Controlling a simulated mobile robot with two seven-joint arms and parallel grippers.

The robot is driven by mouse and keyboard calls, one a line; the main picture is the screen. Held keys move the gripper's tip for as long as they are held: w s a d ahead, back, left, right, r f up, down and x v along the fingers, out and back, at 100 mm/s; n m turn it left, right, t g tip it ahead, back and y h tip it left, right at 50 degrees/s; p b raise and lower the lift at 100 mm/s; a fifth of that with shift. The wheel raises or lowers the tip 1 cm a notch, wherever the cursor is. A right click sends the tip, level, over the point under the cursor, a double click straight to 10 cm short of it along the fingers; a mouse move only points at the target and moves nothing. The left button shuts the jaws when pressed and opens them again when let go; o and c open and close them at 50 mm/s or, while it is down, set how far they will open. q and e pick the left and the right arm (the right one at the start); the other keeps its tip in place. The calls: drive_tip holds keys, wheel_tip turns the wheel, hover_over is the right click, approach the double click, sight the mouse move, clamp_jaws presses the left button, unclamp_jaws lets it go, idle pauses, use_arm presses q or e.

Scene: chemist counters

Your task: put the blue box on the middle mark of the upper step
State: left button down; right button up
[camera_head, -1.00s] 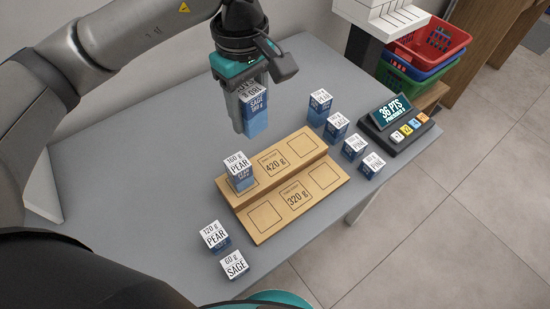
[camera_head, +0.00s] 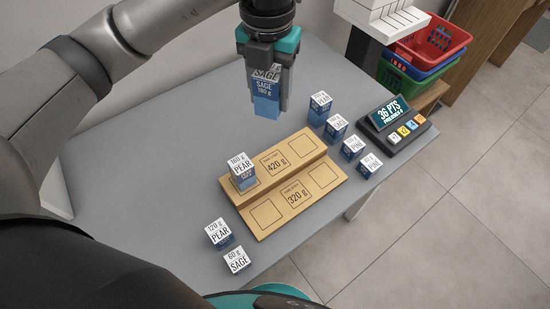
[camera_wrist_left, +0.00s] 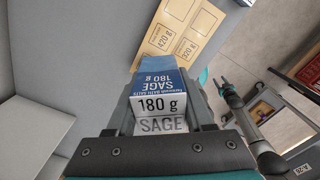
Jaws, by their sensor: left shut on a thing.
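A blue box with a white top, labelled SAGE 180 g (camera_head: 266,92), is held in my left gripper (camera_head: 267,100), above the counter and behind the stepped stand. It also fills the middle of the left wrist view (camera_wrist_left: 158,95), between both fingers. The wooden two-step stand (camera_head: 240,208) lies below. The upper step has a middle mark (camera_head: 274,162) labelled 420 g, which is bare. A PEAR 160 g box (camera_head: 242,172) stands on the upper step's left mark. The lower step's middle mark (camera_head: 296,194) reads 320 g. In the left wrist view my right gripper (camera_wrist_left: 221,84) appears open and empty.
Several blue-and-white boxes stand right of the stand, including a far PEAR box (camera_head: 320,107) and a PINE box (camera_head: 370,165). PEAR 120 g (camera_head: 219,233) and SAGE 60 g (camera_head: 236,261) stand front left. A display reading 36 PTS (camera_head: 392,112) stands at right. The left counter is clear.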

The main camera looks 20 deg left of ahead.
use_arm(q)
drive_tip(key=n, duration=0.4)
drive_tip(key=r+n, duration=0.1)
drive_tip(key=n, duration=0.1)
drive_tip(key=shift+w+d+p, duration=0.3)
drive_tip(key=shift+n, duration=0.3)
drive_tip(key=shift+f, duration=0.25)
drive_tip(key=b, duration=0.2)
hover_over(275, 163)
wheel_tip(275, 163, down, 16)
drive_tip(key=shift+r, duration=0.15)
drive_tip(key=shift+f, duration=1.95)
